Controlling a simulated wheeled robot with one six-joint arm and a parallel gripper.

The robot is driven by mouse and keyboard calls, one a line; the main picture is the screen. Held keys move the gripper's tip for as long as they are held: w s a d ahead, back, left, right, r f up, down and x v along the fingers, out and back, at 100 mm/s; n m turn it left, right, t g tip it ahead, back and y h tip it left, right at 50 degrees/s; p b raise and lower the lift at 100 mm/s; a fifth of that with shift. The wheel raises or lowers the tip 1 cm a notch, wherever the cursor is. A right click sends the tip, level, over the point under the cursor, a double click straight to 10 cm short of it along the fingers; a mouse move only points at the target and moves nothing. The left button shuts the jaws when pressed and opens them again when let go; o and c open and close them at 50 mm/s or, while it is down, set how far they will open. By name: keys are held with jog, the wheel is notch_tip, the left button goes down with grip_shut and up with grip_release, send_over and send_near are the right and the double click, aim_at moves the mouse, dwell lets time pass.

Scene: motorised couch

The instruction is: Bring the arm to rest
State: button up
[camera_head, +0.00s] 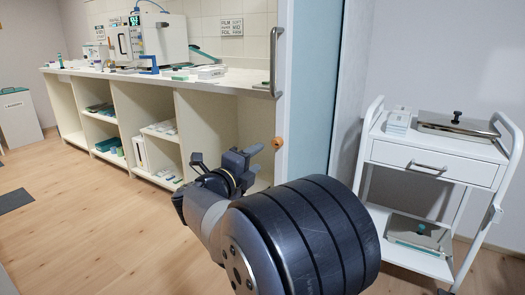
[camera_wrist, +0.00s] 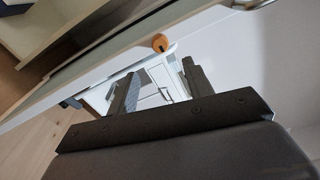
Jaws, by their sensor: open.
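My gripper (camera_head: 240,160) shows in the middle of the head view, at the end of my dark arm. It points away toward the edge of the sliding door and the low shelves. In the wrist view my gripper (camera_wrist: 160,88) has its two fingers apart with nothing between them. An orange knob (camera_head: 277,142) on the door edge is close to the fingers in the picture. The orange knob (camera_wrist: 160,42) also shows just beyond the fingertips in the wrist view. I cannot tell the exact gap. The arm is stretched out in front of me.
A pale blue door (camera_head: 309,85) with a metal handle (camera_head: 275,62) stands beyond the arm. A white trolley (camera_head: 433,152) is at right, with metal boxes on it. A long counter (camera_head: 150,78) with open shelves runs along the left.

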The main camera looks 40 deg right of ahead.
aim_at(275, 145)
jog(key=shift+s+a, duration=0.1)
jog(key=shift+a, duration=0.2)
jog(key=b+x, duration=0.3)
jog(key=x, duration=0.7)
jog(key=shift+d, duration=0.2)
jog(key=shift+w+d+r, duration=0.1)
jog(key=shift+w+d, duration=0.1)
jog(key=shift+a, duration=0.1)
